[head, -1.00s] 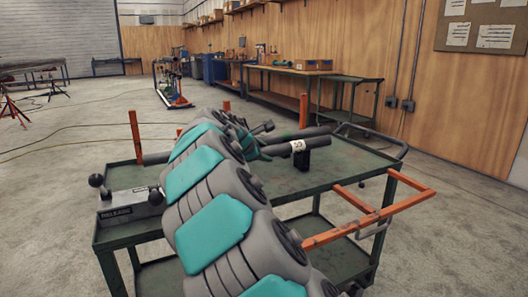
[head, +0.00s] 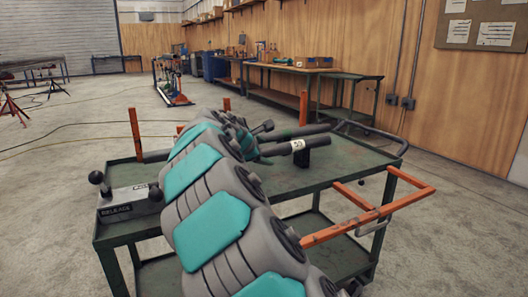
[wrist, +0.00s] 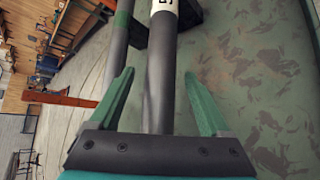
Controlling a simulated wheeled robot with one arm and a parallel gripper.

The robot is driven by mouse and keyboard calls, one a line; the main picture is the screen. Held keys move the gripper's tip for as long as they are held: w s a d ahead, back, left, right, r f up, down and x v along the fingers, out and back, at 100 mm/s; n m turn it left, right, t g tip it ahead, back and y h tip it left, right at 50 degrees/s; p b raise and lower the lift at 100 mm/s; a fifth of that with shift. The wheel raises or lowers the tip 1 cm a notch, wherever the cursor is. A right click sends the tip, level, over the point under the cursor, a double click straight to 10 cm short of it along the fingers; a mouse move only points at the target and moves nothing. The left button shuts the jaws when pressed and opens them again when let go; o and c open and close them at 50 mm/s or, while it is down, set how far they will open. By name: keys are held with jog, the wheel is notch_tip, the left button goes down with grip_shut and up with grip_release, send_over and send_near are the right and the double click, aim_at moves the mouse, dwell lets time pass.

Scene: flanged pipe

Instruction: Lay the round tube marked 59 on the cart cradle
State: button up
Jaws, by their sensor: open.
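The grey round tube (head: 282,149) with a white label reading 59 lies across the green cart (head: 358,167). Its labelled end is over a black support block (head: 318,155). It also shows in the wrist view as a grey tube (wrist: 160,70), with part of the white label at the top. My gripper (wrist: 158,80) is open, with one green finger on each side of this tube; I cannot tell whether either touches it. In the head view my arm hides the tube's middle.
A second grey tube (wrist: 116,48) with a green band lies beside the labelled one, left of my left finger in the wrist view. Orange posts (head: 136,134) stand on the cart's edges. A RELEASE box (head: 130,201) with knobbed levers is at its left. An orange frame (head: 375,213) sticks out right.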

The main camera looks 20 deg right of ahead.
jog(key=v, duration=0.7)
jog(key=shift+s+a+r, duration=0.2)
jog(key=shift+s+a, duration=0.05)
